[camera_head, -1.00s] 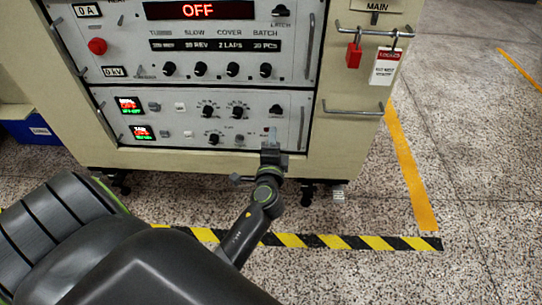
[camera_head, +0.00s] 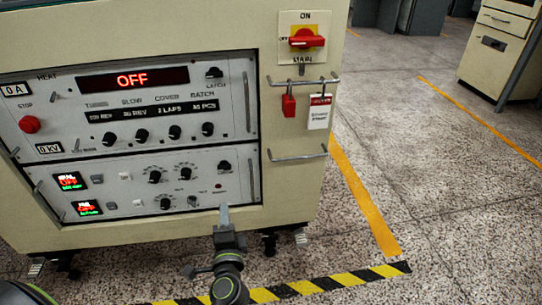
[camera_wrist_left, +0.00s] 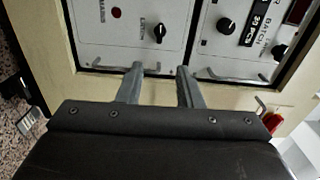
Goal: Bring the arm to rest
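My left gripper (camera_head: 224,218) is low in the head view, in front of the lower right part of the control cabinet (camera_head: 290,190). In the left wrist view its two fingers (camera_wrist_left: 158,85) stand apart with nothing between them. The cabinet's panels show behind the fingertips, with a silver handle (camera_wrist_left: 127,70) close by. I cannot tell whether the fingers touch the panel. My right gripper is not in view.
The cabinet has a red OFF display (camera_head: 132,79), several black knobs and a red and yellow main switch (camera_head: 305,38). A red padlock (camera_head: 288,105) and a tag (camera_head: 319,111) hang from a rail. Striped floor tape (camera_head: 345,279) lies in front. Open floor (camera_head: 430,170) is at the right.

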